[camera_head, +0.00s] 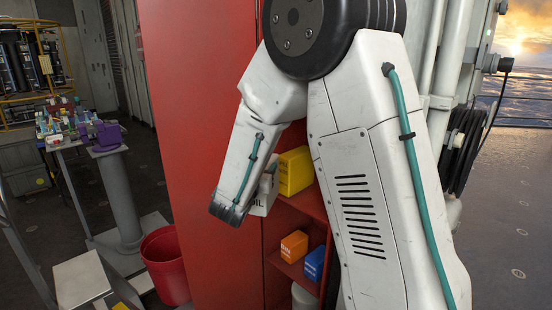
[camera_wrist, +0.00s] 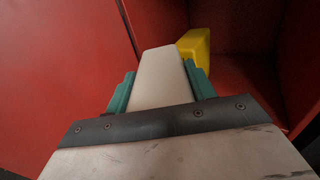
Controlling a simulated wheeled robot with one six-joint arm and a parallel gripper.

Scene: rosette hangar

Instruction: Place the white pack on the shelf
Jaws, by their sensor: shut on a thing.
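The white pack (camera_wrist: 160,80) is between the teal fingers of my gripper (camera_wrist: 161,88) in the wrist view, and the fingers are shut on it. In the head view the white pack (camera_head: 262,196) shows partly behind my forearm, with dark lettering on it. It is at the front of the red shelf (camera_head: 304,202), left of a yellow pack (camera_head: 296,171) on the upper board. The yellow pack also shows in the wrist view (camera_wrist: 194,45), just right of the white pack's far end. I cannot tell whether the white pack touches the board. My fingertips are hidden in the head view.
An orange pack (camera_head: 294,246) and a blue pack (camera_head: 315,263) sit on the board below. The wrist view shows bare red board (camera_wrist: 240,95) to the right of the yellow pack. A red bucket (camera_head: 166,265) and a grey pedestal (camera_head: 118,200) stand left of the cabinet.

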